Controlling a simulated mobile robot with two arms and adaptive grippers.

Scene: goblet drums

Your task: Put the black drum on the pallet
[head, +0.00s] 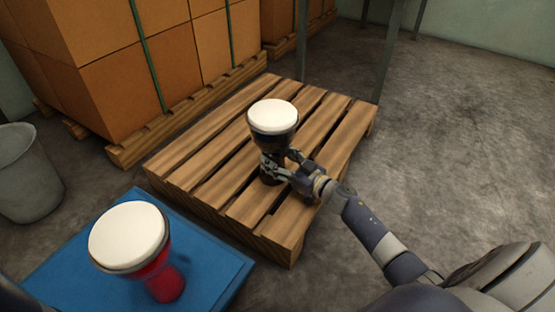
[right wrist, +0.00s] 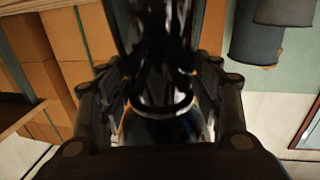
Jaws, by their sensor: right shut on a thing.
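The black drum (head: 273,139) has a white head and a dark goblet body. In the head view it is upright over the middle of the wooden pallet (head: 195,182). My right gripper (head: 277,166) is shut on its narrow lower part, which the fingers partly hide. I cannot tell whether its foot touches the slats. In the right wrist view the glossy black drum (right wrist: 155,45) fills the space between the fingers of the right gripper (right wrist: 158,95). My left gripper is not in view.
A red drum (head: 160,278) with a white head stands on a blue platform (head: 222,268) at the front left. Stacked cardboard boxes (head: 120,85) stand behind the pallet at the left. A grey bin (head: 28,175) is at the left edge. Open concrete floor (head: 450,120) lies to the right.

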